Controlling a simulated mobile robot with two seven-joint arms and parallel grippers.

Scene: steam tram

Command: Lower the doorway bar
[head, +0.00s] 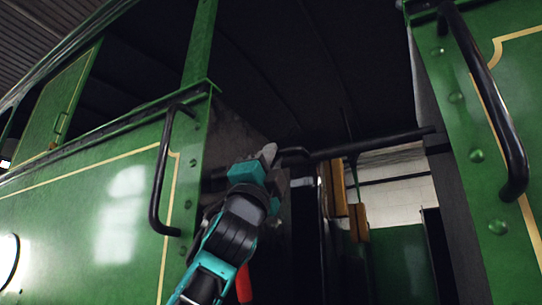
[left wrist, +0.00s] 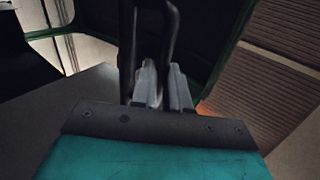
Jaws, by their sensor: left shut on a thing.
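The doorway bar (head: 365,146) is a dark rod across the upper part of the tram's doorway, tilted slightly up to the right. Its right end lies by the right door post. My left gripper (head: 270,158) is at the bar's left end, beside the left post, shut on the bar. In the left wrist view the fingers (left wrist: 166,88) close around a dark rod, the bar (left wrist: 169,45), which runs upward in the picture. The exact contact is partly hidden by the fingers. My right gripper is out of view.
Green tram side panels (head: 110,215) flank the doorway. A black handrail (head: 161,180) stands on the left panel, close to my left arm, and another handrail (head: 490,100) on the right one. Inside are wooden-edged fittings (head: 338,188) and a pale brick wall (head: 400,185) beyond.

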